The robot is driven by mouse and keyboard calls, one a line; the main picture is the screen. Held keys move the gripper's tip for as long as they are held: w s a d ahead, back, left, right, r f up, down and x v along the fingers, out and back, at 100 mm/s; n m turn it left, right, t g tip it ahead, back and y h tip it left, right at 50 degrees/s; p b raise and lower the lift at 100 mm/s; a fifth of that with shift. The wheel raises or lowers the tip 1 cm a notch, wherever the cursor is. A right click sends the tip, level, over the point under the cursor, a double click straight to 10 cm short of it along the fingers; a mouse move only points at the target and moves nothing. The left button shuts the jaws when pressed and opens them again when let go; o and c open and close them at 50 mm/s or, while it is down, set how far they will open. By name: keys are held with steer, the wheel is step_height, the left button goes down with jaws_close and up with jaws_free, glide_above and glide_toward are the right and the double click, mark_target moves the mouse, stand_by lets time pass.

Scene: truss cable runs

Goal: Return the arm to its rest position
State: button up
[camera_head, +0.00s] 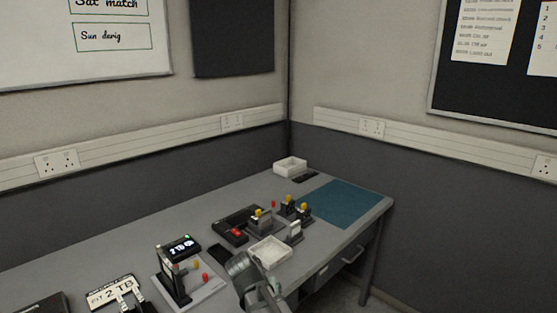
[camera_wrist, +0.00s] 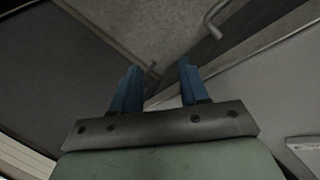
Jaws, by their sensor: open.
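My gripper (camera_wrist: 158,68) shows in the wrist view with its two blue fingers apart. Nothing is between them. Past the fingers the wrist view shows grey surfaces, a dark diagonal edge and a pale handle (camera_wrist: 213,22), at some distance. In the head view part of my arm (camera_head: 248,274) shows at the bottom centre, in front of the desk (camera_head: 130,245). I cannot make out the fingers there.
A blue mat (camera_head: 345,204) lies clear at right. Walls stand behind.

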steer(key=s+d+f+g, duration=0.2)
steer(key=s+d+f, duration=0.2)
steer(key=f, duration=0.4)
steer(key=s+d+f+g+y, duration=0.1)
steer(key=s+d+f, duration=0.3)
steer(key=f, duration=0.5)
steer(key=s+d+f+g, duration=0.2)
steer(key=s+d+f, duration=0.2)
steer(key=f, duration=0.4)
steer(key=s+d+f+g+y, duration=0.1)
steer(key=s+d+f+y, duration=0.1)
steer(key=s+f, duration=0.5)
steer(key=s+d+f+g+y, duration=0.1)
steer(key=s+d+f, duration=0.3)
steer(key=s, duration=1.2)
step_height(320, 180, down, 4)
steer(key=shift+s+f+g+y, duration=0.15)
steer(key=shift+g+y, duration=0.25)
steer(key=shift+g, duration=0.4)
steer(key=shift+d, duration=0.1)
